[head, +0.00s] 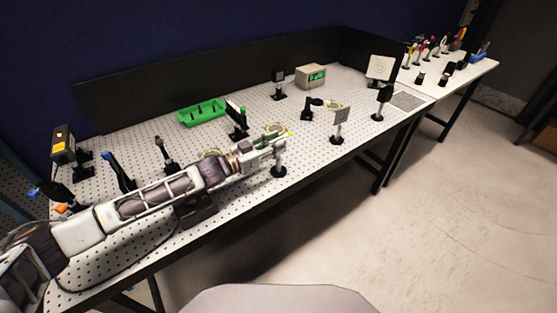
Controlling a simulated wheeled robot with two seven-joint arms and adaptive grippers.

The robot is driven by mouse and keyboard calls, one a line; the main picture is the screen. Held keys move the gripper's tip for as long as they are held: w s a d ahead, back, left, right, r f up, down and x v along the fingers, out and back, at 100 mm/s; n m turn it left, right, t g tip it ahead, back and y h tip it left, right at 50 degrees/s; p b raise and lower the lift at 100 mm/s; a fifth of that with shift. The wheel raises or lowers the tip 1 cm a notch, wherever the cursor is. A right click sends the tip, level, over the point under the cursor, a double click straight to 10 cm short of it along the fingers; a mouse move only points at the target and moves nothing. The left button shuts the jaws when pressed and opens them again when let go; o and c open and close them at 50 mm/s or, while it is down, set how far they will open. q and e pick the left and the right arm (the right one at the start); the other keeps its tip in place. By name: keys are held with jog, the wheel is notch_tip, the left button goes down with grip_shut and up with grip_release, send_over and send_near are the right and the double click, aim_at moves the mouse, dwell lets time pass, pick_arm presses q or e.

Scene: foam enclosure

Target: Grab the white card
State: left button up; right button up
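A white square card-like plate (380,67) stands upright at the far right end of the perforated table. I cannot tell for sure which is the white card. My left arm reaches in from the left over the table, and its gripper (284,137) is left of both plates, apart from them. A short black post (278,170) stands just below the gripper, its top hidden behind it. The fingers are too small to tell their opening. My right gripper is out of view.
The perforated table (130,140) holds a green tray (203,111), a grey box with a green display (311,76) and several black post mounts. A black panel (200,75) closes the back. A second table (470,72) with tools stands at the right. The floor in front is clear.

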pick_arm(q)
jog(key=shift+x, duration=0.8)
jog(key=shift+p+x, duration=0.3)
jog(key=shift+x, duration=0.75)
jog(key=shift+w+d, duration=0.2)
jog(key=shift+d, duration=0.25)
jog(key=shift+w+d+f, duration=0.1)
jog(key=shift+d, duration=0.1)
grip_shut()
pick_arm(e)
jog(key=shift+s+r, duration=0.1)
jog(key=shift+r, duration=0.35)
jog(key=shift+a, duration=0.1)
